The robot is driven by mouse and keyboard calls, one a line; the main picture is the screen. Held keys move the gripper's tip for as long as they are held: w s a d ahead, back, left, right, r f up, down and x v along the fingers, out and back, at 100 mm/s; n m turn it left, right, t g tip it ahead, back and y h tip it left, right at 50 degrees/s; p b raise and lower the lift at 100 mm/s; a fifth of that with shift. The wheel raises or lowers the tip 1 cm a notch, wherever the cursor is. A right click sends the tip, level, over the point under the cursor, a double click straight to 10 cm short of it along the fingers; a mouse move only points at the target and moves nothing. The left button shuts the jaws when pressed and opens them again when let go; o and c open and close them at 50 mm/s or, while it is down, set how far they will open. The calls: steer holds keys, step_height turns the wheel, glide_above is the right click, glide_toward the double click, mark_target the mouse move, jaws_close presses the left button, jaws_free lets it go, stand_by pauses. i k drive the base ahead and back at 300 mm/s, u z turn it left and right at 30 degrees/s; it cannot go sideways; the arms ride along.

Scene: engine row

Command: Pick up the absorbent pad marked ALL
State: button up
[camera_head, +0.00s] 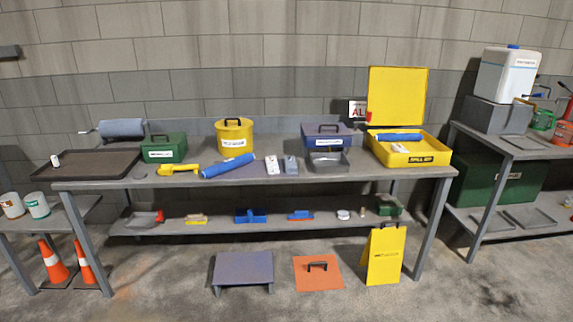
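A white panel (357,110) with a dark upper part and red letters reading "AL" stands upright at the back of the middle bench, against the wall. Its right edge is cut off by the open yellow lid (396,95) of the spill kit, so the rest of the marking is hidden. I cannot tell whether it is a pad, a pack or a sign. The yellow spill kit box (430,158) stands in front and to the right, with a blue roll (398,137) and a yellow item inside. My gripper is not in view.
On the bench (300,180) stand a purple case (333,130), a grey tray (329,161), a blue roll (228,166), a yellow tub (235,137) and a green box (164,148). A yellow floor sign (384,255) and an orange plate (318,273) are below.

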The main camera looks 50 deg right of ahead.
mark_target(291, 167)
steer(key=z, duration=0.3)
steer(key=i, duration=0.9)
steer(key=u, duration=0.1)
